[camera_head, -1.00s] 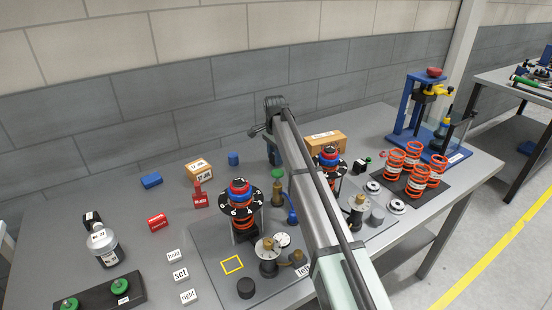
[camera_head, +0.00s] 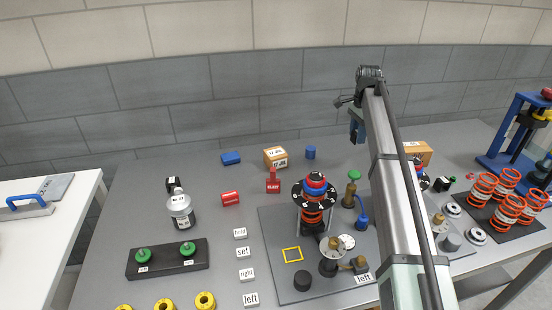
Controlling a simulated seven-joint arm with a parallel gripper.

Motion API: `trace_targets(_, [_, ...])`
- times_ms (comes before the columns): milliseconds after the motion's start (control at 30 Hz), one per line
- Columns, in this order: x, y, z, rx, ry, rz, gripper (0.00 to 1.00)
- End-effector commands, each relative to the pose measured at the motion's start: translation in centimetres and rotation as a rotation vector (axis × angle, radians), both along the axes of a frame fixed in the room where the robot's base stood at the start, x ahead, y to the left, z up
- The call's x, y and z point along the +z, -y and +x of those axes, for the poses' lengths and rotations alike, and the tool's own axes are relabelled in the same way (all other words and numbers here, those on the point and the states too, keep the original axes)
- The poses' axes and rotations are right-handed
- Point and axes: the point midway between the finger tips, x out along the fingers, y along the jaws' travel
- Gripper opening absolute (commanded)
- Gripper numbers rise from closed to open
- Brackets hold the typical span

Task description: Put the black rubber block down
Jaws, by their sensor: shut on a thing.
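My gripper (camera_head: 357,136) hangs above the bench toward the back, right of the middle, with the grey wall behind it. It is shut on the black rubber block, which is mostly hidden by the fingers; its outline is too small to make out. The gripper is well clear of the bench top. A yellow square outline (camera_head: 292,254) on the grey mat (camera_head: 270,232) is empty.
A spring assembly (camera_head: 312,218) with a black disc top stands on the mat. White word labels (camera_head: 243,252) line its left side. Orange springs (camera_head: 507,190) stand at right.

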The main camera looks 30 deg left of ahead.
Motion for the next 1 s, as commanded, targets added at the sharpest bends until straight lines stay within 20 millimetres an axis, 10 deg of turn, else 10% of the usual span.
trace_targets(367, [0.2,-5.8,-3.2,0.074,0.000,0.000,0.10])
trace_targets(1000, [0.3,-26.6,-20.6,0.377,0.001,0.001,0.10])
